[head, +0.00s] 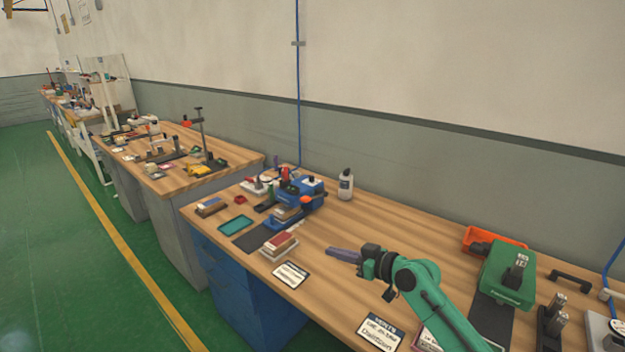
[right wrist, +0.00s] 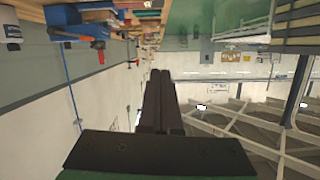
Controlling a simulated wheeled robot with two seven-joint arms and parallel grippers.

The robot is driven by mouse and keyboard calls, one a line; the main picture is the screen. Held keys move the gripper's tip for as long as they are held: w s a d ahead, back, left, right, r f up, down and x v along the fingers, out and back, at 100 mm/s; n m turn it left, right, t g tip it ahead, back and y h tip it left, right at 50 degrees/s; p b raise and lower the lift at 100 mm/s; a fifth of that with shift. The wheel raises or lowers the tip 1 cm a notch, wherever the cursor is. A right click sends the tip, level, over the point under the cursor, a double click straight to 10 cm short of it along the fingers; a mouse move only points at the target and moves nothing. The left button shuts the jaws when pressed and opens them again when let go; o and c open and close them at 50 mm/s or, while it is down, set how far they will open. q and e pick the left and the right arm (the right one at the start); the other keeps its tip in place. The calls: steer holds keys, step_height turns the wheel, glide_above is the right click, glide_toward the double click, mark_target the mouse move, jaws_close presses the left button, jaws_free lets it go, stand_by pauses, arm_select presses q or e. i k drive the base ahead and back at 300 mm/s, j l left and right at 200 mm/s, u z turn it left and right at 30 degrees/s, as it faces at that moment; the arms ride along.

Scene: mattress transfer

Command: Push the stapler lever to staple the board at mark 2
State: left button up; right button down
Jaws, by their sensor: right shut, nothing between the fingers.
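A blue bench machine (head: 312,186) with an orange knob (head: 306,200) stands at the back middle of the near workbench; it looks like the stapler. A small stack of boards (head: 285,213) sits at its front. I cannot make out its lever or mark 2 at this size. My right gripper (head: 332,252) is shut and empty, above the bench, to the right of and nearer than the blue machine, clearly apart from it. Its two dark fingers (right wrist: 160,73) lie together in the right wrist view. My left gripper is not in view.
The wooden workbench (head: 385,222) has free room around my gripper. A teal tray (head: 235,225), a red-topped block (head: 279,243), a label card (head: 291,275) and a white bottle (head: 346,184) lie or stand nearby. A green machine (head: 508,275) and orange bin (head: 480,238) stand right.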

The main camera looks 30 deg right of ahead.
mark_target(306, 198)
steer(key=i+l, duration=0.9)
